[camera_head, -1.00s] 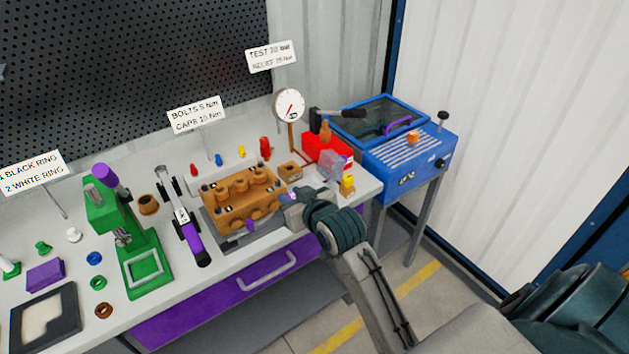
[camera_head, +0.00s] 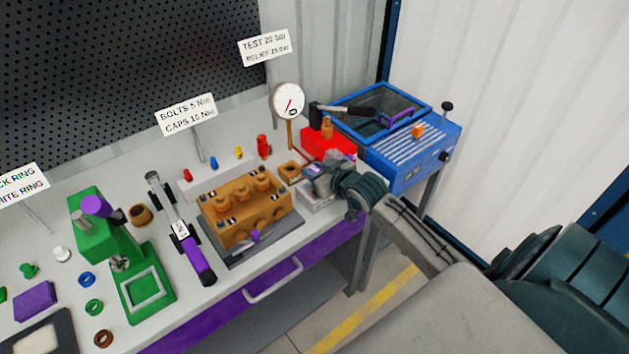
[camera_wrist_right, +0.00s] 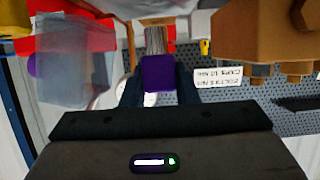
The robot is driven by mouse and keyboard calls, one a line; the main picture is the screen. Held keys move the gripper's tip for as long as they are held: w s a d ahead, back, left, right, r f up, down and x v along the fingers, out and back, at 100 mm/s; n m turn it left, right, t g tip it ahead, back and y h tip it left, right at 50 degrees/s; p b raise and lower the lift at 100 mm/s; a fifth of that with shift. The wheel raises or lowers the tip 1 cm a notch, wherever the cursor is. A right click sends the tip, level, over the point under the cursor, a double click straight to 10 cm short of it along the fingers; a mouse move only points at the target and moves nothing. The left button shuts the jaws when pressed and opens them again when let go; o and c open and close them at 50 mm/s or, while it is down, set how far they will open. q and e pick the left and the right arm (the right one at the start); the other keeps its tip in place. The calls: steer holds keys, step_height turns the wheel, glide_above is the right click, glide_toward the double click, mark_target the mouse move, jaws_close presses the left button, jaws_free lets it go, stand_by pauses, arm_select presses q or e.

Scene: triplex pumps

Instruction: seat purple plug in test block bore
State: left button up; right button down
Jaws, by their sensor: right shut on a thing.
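My right gripper (camera_head: 314,174) is shut on a purple piece, which shows between its fingers in the right wrist view (camera_wrist_right: 158,73); I take it to be the purple plug. In the head view the gripper hides most of it. The gripper is just right of a small tan block (camera_head: 289,171) with a dark opening, at the foot of the gauge post; this may be the test block. I cannot tell whether plug and block touch. A greyish-brown ribbed piece (camera_wrist_right: 158,40) shows beyond the plug. My left gripper is not in view.
The orange-brown pump block (camera_head: 243,218) stands left, with a purple piece (camera_head: 255,236) at its front. A red box (camera_head: 330,142) is behind the gripper. A pale box (camera_head: 316,198) is below it. A clear container (camera_wrist_right: 75,65) is near in the wrist view.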

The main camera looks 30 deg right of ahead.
step_height(320, 180, down, 4)
steer(key=shift+w+r+p, duration=0.15)
steer(key=shift+r+p, duration=0.1)
steer(key=shift+p, duration=0.05)
steer(key=shift+f, duration=0.45)
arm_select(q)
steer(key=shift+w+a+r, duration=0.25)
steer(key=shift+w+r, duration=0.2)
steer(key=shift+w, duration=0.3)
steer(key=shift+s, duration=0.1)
arm_select(e)
steer(key=c, duration=1.1)
jaws_free()
steer(key=shift+f, duration=0.1)
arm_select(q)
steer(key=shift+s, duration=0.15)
